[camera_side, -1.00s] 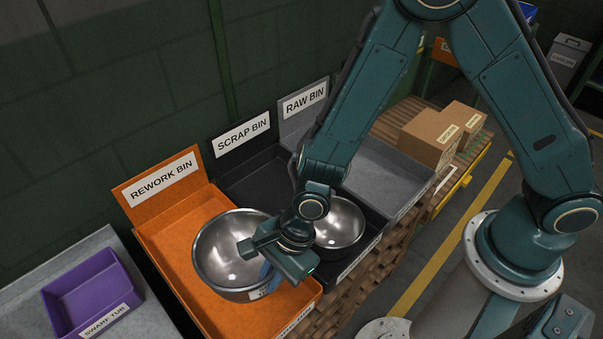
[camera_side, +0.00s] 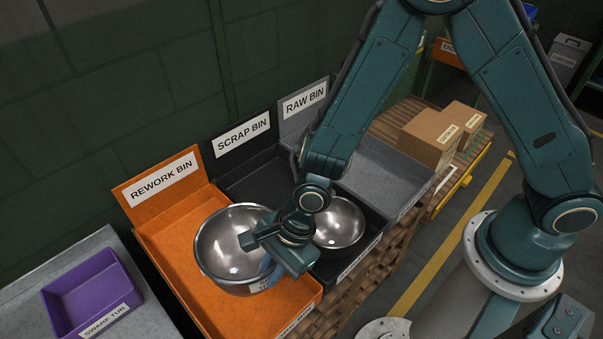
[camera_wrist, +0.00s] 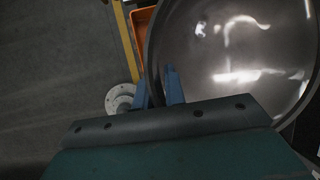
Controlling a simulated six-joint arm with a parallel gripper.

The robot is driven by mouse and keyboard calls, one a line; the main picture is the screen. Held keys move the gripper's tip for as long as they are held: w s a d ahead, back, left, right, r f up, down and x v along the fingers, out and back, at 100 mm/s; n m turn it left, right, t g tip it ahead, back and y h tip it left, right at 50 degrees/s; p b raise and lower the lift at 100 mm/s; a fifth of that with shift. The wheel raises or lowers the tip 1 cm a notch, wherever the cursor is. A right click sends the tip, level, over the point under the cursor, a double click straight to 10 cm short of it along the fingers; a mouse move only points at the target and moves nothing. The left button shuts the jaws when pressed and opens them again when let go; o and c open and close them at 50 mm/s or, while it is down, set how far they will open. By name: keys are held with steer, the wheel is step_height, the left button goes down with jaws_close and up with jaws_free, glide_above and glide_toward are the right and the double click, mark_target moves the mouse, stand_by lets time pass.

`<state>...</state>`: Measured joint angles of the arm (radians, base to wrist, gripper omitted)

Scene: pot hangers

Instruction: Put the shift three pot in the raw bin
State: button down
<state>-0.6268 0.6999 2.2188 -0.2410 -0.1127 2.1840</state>
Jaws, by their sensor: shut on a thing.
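A shiny metal pot (camera_side: 228,245) is over or in the orange rework bin (camera_side: 180,290); I cannot tell whether it touches the floor of the bin. My gripper (camera_side: 267,264) is shut on its right rim. In the wrist view my blue fingertips (camera_wrist: 160,88) pinch the rim of the pot (camera_wrist: 230,75). A label on the pot's side is partly hidden and too small to read. A second metal pot (camera_side: 340,222) sits in the black scrap bin (camera_side: 248,183), partly behind my wrist. The grey raw bin (camera_side: 385,172) shows no pot in its visible part.
The bins stand side by side on a wicker-like stand (camera_side: 370,285), with tall labelled back panels. A purple swarf tub (camera_side: 90,290) is at the left. Cardboard boxes (camera_side: 430,138) sit on a pallet beyond the raw bin.

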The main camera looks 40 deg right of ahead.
steer(key=w+d+m+t+h, duration=0.15)
steer(key=w+d, duration=0.35)
steer(key=d, duration=0.7)
steer(key=w+d+m, duration=0.3)
steer(key=w+d, duration=0.2)
steer(key=d, duration=0.8)
steer(key=s+d+m, duration=0.2)
steer(key=s+d, duration=0.2)
steer(key=d, duration=0.8)
steer(key=s+d+m+t, duration=0.1)
steer(key=s+d, duration=0.4)
steer(key=d, duration=0.8)
steer(key=shift+d+r+m+h, duration=0.2)
steer(key=shift+m+h, duration=0.25)
steer(key=shift+m, duration=0.2)
steer(key=shift+f, duration=0.15)
step_height(320, 180, down, 16)
steer(key=shift+f, duration=1.9)
